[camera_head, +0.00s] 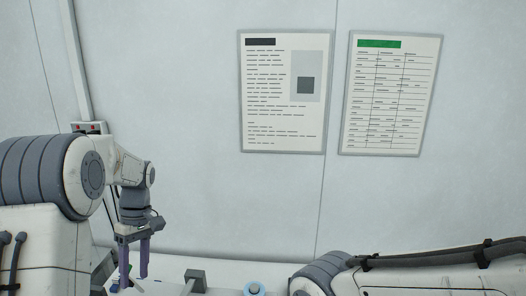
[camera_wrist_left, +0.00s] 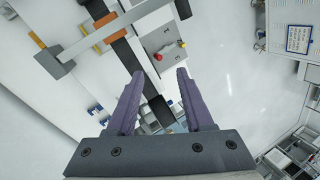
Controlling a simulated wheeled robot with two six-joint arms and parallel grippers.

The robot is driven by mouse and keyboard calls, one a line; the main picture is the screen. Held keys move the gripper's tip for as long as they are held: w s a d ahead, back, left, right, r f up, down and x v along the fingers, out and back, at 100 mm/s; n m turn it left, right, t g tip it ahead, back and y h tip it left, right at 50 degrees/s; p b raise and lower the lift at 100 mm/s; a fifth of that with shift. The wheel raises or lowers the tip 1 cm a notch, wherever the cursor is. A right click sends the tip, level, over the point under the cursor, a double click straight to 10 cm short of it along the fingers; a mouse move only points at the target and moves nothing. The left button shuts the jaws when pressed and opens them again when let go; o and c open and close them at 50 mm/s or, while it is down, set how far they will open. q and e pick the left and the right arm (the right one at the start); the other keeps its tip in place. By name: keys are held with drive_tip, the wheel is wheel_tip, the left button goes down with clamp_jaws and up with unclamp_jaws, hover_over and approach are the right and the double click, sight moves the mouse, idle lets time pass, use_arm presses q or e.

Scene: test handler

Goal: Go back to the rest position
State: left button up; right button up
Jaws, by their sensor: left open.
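My left gripper (camera_head: 134,272) hangs with its purple fingers pointing down at the lower left of the head view. Its two fingers stand apart with nothing between them. In the left wrist view, the same open gripper (camera_wrist_left: 158,75) shows with both purple fingers spread and empty. My right arm crosses the lower right of the head view, and its gripper is outside the picture.
A control box (camera_wrist_left: 165,53) with a red and a yellow button shows beyond the fingers. A grey bracket (camera_head: 195,280) and a blue-and-white round part (camera_head: 255,288) are at the bottom edge. Two notices, one left (camera_head: 283,130) and one right (camera_head: 385,120), hang on the pale wall.

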use_arm(q)
drive_tip(key=s+d+f+m+t+b, duration=0.1)
drive_tip(key=s+d+f+m+b, duration=0.15)
drive_tip(key=d, duration=0.35)
drive_tip(key=s+d+f+m+t+b, duration=0.1)
drive_tip(key=s+d+f+m+b, duration=0.1)
drive_tip(key=s+d+m+b, duration=0.3)
drive_tip(key=s+d+f+m+b, duration=0.1)
drive_tip(key=d+f+m+b, duration=0.15)
drive_tip(key=d, duration=0.45)
drive_tip(key=s+d+f+m+t+h+b, duration=0.1)
drive_tip(key=s+d+f+m+b, duration=0.1)
drive_tip(key=s, duration=0.5)
drive_tip(key=s+d+f+m+b, duration=0.3)
drive_tip(key=s+d+f+m, duration=0.2)
drive_tip(key=s+f+m, duration=0.1)
drive_tip(key=s+m, duration=0.1)
drive_tip(key=m, duration=0.1)
drive_tip(key=shift+s+f+m+t+h+b, duration=0.2)
drive_tip(key=shift+f+m+t+h+b, duration=0.1)
drive_tip(key=shift+t+h, duration=0.1)
